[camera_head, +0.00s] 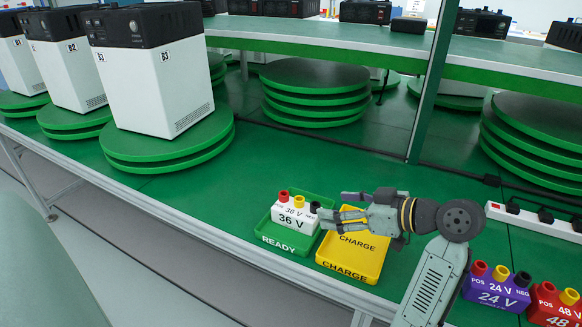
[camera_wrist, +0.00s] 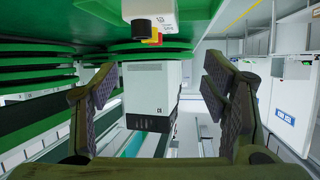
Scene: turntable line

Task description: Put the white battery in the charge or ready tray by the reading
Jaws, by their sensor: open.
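The white battery (camera_head: 292,216), marked 36 V, stands upright in the green READY tray (camera_head: 275,240), with red, yellow and black terminals on top. It also shows upside down at the top edge of the wrist view (camera_wrist: 178,8). The yellow CHARGE tray (camera_head: 362,258) is right beside the READY tray and looks empty. My gripper (camera_head: 335,205) is open, with its fingers pointing left over the CHARGE tray and close to the battery's right end. In the wrist view the space between the fingers (camera_wrist: 160,78) is empty. No reading on a meter is visible.
A purple 24 V battery (camera_head: 495,290) and a red 48 V battery (camera_head: 553,303) stand to the right. A power strip (camera_head: 535,218) lies behind them. White machines, including B3 (camera_head: 155,85), stand on green turntables at left. A green post (camera_head: 432,85) rises behind my arm.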

